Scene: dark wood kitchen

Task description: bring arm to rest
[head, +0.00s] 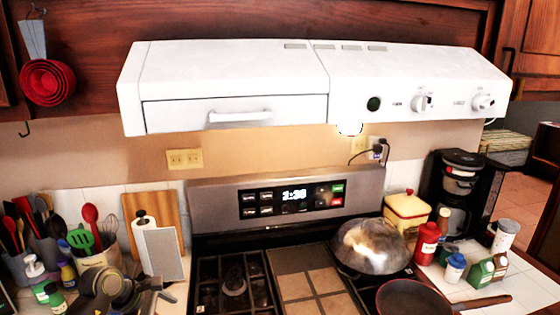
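A grey jointed shape that looks like my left arm comes in low at the left in the head view, in front of the utensil holders and the counter. Its end, which seems to be my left gripper (152,293), lies near the left edge of the stove (234,285). I cannot tell whether its fingers are open or shut, and I see nothing clearly held in it. My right arm and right gripper are not in view.
A dark pan (412,298) and a domed metal wok lid (368,246) are on the stove's right side. Bottles, a yellow canister (406,212) and a coffee maker (456,195) crowd the right counter. A white range hood (235,85) hangs above.

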